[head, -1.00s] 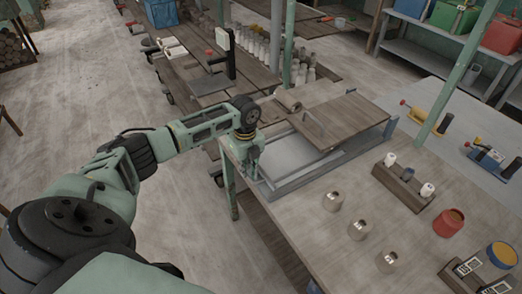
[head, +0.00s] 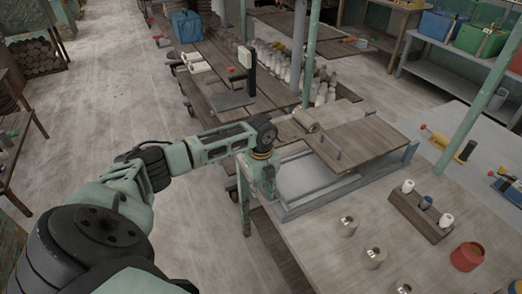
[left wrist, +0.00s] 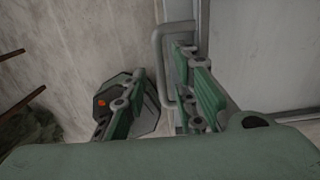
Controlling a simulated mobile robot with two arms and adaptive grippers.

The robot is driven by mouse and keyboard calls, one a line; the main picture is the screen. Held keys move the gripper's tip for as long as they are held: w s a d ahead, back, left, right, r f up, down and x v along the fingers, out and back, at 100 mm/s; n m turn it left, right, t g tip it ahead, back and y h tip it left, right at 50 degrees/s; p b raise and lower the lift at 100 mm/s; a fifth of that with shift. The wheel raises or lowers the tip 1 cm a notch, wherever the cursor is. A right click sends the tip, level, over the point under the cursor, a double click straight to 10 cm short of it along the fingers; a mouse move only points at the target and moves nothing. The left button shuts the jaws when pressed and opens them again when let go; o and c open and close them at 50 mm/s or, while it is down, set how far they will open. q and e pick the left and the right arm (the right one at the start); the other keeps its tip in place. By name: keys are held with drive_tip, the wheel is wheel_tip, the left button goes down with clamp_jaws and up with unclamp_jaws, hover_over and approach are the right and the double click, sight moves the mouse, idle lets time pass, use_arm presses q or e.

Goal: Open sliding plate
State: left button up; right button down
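A flat grey plate (head: 305,177) lies in a metal frame (head: 345,186) on the worktable, partly under a wooden board (head: 362,143). My left gripper (head: 263,190) points down at the left end of this frame; its fingertips are hard to make out there. In the left wrist view a grey U-shaped handle (left wrist: 159,70) stands on the edge of a grey surface (left wrist: 252,50). My left gripper (left wrist: 160,95) is open, with the handle's bar between its fingers and nearer the right finger. Contact with the bar cannot be told. My right gripper is not in view.
A green post (head: 472,110) rises at the right. The floor (head: 110,120) left of the table is clear.

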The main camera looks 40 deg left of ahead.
use_arm(q)
wheel_tip(320, 180, up, 12)
idle(0.4)
